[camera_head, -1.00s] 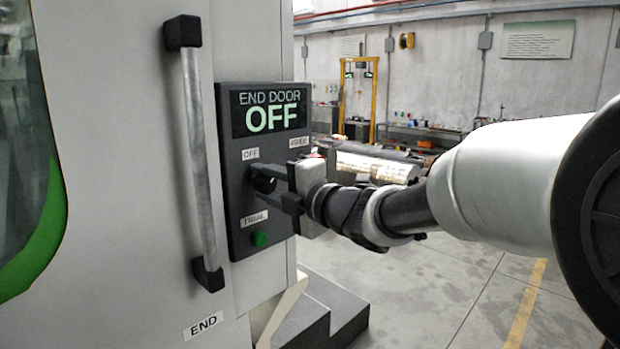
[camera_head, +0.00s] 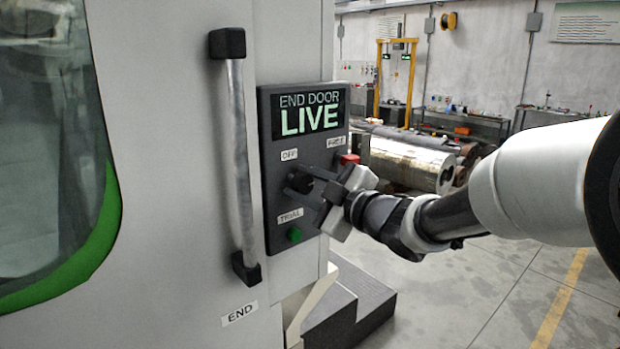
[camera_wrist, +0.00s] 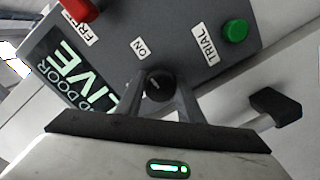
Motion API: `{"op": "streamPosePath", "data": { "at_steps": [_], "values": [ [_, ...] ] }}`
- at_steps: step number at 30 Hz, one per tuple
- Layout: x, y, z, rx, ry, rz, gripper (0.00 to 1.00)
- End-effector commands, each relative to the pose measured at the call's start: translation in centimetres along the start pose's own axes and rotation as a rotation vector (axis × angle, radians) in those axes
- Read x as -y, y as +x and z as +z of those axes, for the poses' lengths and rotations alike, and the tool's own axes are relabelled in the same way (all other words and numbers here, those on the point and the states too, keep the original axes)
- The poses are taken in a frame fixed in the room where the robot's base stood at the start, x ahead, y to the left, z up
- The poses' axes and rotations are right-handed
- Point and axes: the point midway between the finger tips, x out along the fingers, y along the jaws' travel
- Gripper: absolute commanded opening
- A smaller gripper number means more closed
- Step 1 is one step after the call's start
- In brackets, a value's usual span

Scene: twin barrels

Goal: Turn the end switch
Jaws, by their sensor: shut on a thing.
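The end switch is a round black knob (camera_wrist: 157,87) on a dark grey panel (camera_head: 268,225); the wrist view shows it between the two fingers. My gripper (camera_wrist: 160,88) is shut on this knob, one finger on each side, and is tilted relative to the panel. In the head view my gripper (camera_head: 301,183) covers most of the knob. The display (camera_head: 310,113) above reads END DOOR LIVE in light green letters. An OFF label (camera_head: 289,155) is up and left of the knob. An ON label (camera_wrist: 139,47) shows in the wrist view.
A red button (camera_head: 349,159) by the FREE label is close to my wrist. A green button (camera_head: 294,235) is below the TRIAL label. A vertical door handle (camera_head: 239,160) stands out left of the panel. Grey steps (camera_head: 345,315) lie below. Floor at right is open.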

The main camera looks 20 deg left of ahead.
Motion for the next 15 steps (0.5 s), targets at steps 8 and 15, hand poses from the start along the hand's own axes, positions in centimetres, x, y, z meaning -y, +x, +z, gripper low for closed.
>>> {"op": "streamPosePath", "data": {
  "at_steps": [8, 15],
  "values": [
    [0.12, -0.04, 0.11, 0.001, 0.064, -0.004, 0.12],
    [0.17, -0.03, 0.13, 0.0, 0.073, -0.004, 0.12]
  ]
}}
